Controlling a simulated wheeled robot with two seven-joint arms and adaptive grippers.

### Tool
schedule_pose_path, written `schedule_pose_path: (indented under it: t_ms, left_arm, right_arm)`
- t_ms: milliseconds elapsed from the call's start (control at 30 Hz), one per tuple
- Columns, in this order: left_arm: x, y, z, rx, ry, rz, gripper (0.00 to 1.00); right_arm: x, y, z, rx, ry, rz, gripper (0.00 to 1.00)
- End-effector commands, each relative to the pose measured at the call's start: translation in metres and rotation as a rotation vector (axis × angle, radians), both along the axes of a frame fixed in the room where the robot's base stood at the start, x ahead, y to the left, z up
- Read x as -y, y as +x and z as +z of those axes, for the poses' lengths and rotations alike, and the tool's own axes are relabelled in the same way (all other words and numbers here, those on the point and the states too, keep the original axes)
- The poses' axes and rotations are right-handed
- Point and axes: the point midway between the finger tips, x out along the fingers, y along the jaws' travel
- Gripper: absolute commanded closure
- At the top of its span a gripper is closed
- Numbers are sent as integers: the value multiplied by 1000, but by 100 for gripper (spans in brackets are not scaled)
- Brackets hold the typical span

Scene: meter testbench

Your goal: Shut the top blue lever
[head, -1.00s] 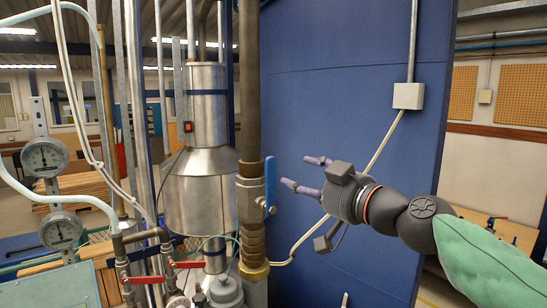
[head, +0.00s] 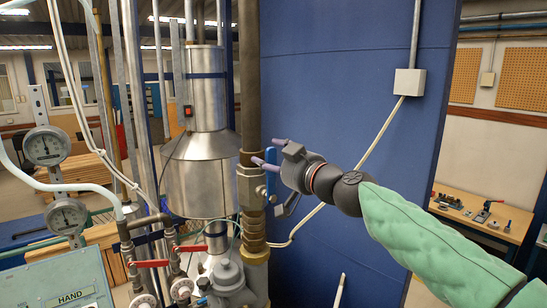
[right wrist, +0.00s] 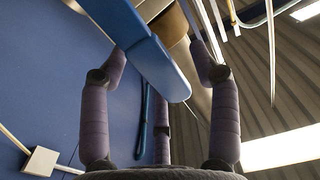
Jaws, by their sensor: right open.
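The top blue lever (head: 270,180) is on the brass valve of the thick vertical pipe. It stands roughly upright beside the pipe and is partly hidden by my right gripper. In the right wrist view the blue lever (right wrist: 158,58) is large and passes between the spread fingers. My right gripper (head: 268,152) is open at the lever, its purple fingers reaching toward the pipe. The right wrist view shows the open fingers (right wrist: 160,68) on either side of the lever; contact cannot be told. My left gripper is not in view.
A blue panel (head: 340,110) stands behind the lever, with a white junction box (head: 409,82) and cable. Two gauges (head: 46,147) and red-handled valves (head: 150,264) are at the left. A steel vessel (head: 200,178) stands left of the pipe. A workbench (head: 480,218) is at the right.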

Motion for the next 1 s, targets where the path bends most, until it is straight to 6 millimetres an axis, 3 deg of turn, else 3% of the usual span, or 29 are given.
schedule_pose_path:
  t_ms: [133, 167, 367, 733, 1000]
  left_arm:
    - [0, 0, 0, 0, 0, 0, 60]
    - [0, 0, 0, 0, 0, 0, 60]
    - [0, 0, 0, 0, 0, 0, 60]
    - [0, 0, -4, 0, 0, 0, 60]
    - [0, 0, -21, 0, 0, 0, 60]
  right_arm:
    - [0, 0, 0, 0, 0, 0, 38]
    - [0, 0, 0, 0, 0, 0, 44]
    - [0, 0, 0, 0, 0, 0, 100]
    - [-3, -2, -1, 23, -30, 1, 100]
    - [-16, -12, -3, 117, -159, 1, 100]
